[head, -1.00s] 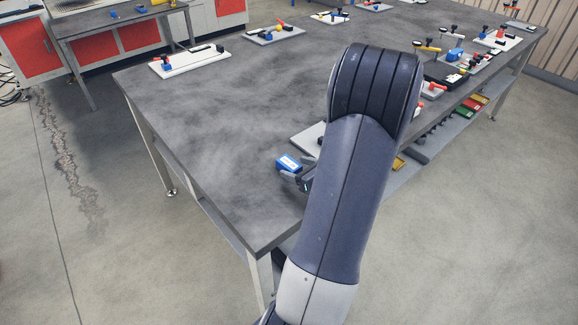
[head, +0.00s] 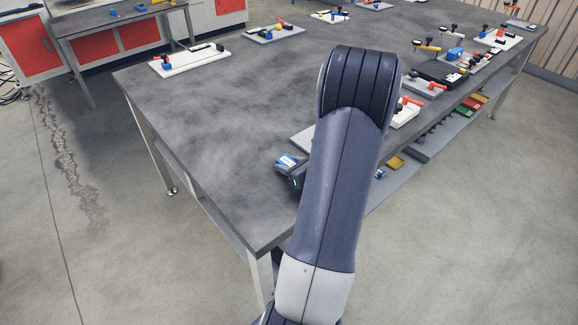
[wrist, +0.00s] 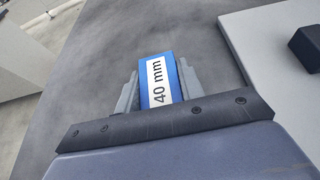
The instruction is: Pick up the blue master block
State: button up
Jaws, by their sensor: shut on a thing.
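The blue master block (wrist: 160,82) carries a white label reading "40 mm". In the wrist view it sits between the two grey fingers of my gripper (wrist: 158,84), which are shut on its sides. In the head view the blue block (head: 287,160) shows near the front part of the grey table, with my gripper (head: 289,168) at it and partly hidden behind my arm. I cannot tell for sure whether the block touches the table top or hangs just above it.
A light grey plate (wrist: 262,40) with a black block (wrist: 308,46) lies close to the right of my gripper. Fixture plates stand along the table's right edge and far side, such as a white one (head: 190,60). The table's left middle (head: 200,120) is clear.

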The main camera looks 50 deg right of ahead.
grip_shut()
jog(key=shift+r, duration=0.1)
